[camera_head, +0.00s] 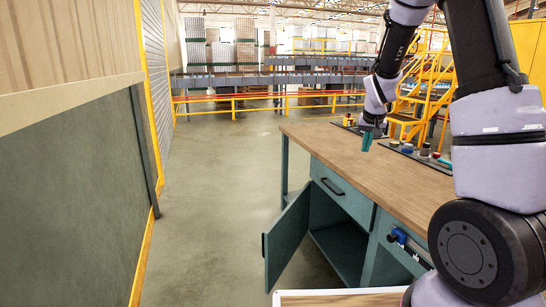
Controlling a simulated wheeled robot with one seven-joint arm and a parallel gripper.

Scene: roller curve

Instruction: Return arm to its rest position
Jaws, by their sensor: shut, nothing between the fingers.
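My arm (495,130) rises on the right side of the view, bends at the top and reaches back down over the workbench. My gripper (367,142) hangs above the far part of the bench top, fingers pointing down. It looks small and teal at this distance. It is shut and holds nothing. It appears apart from the wooden bench top (345,150), though the exact height is hard to tell.
The teal bench has an open cabinet door (288,242) swung toward the aisle and a closed drawer (340,188). Small objects (408,148) lie on a dark strip along the bench's right side. Yellow stairs (425,85) stand behind. The floor (215,190) at left is clear.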

